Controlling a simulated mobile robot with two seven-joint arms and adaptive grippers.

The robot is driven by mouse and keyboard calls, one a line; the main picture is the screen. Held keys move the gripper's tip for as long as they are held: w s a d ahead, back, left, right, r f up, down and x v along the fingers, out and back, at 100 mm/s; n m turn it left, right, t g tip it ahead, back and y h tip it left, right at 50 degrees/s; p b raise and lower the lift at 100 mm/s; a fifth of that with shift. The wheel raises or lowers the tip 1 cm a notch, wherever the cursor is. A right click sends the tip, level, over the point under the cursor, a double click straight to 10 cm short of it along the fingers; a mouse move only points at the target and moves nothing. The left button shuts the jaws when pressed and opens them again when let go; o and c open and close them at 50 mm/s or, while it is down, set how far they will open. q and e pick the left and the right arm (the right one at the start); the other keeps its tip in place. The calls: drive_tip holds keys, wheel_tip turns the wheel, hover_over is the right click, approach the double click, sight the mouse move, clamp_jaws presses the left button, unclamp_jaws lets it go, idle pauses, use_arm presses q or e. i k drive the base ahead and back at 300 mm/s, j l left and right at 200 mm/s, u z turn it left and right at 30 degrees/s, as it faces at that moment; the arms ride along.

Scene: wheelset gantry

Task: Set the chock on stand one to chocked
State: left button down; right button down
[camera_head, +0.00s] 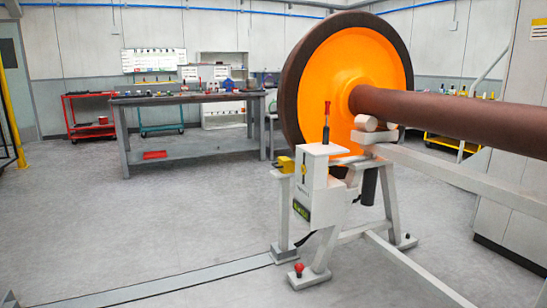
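A white stand (318,200) stands right of the middle, under a large wheel with an orange face (345,75) and a brown rim. A lever with a red handle (326,112) stands upright on top of the stand. A small yellow block with a dark part (285,163) sits on the stand's left side, near the wheel's lower edge. It may be the chock; I cannot tell whether it touches the wheel. A small green-lit label (300,210) is on the stand's front, too small to read. Neither of my grippers can be made out.
A brown axle (450,115) runs right from the wheel, above a white beam (450,172). A red knob (299,268) is on the stand's front foot. A workbench (190,98) and a red cart (88,115) stand behind. The floor at left is open, crossed by a flat grey strip (180,282).

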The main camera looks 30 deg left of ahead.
sight(285, 165)
drive_tip(key=i+j, duration=0.3)
drive_tip(key=i, duration=0.15)
drive_tip(key=i+j, duration=0.3)
drive_tip(key=i, duration=0.15)
drive_tip(key=i+j+u, duration=0.1)
drive_tip(key=i+j, duration=0.2)
drive_tip(key=i, duration=0.2)
drive_tip(key=i+j, duration=0.3)
drive_tip(key=i, duration=0.15)
drive_tip(key=i+j, duration=0.25)
drive_tip(key=i, duration=0.2)
drive_tip(key=i+j+u, duration=0.1)
drive_tip(key=i+j, duration=0.2)
drive_tip(key=i, duration=0.2)
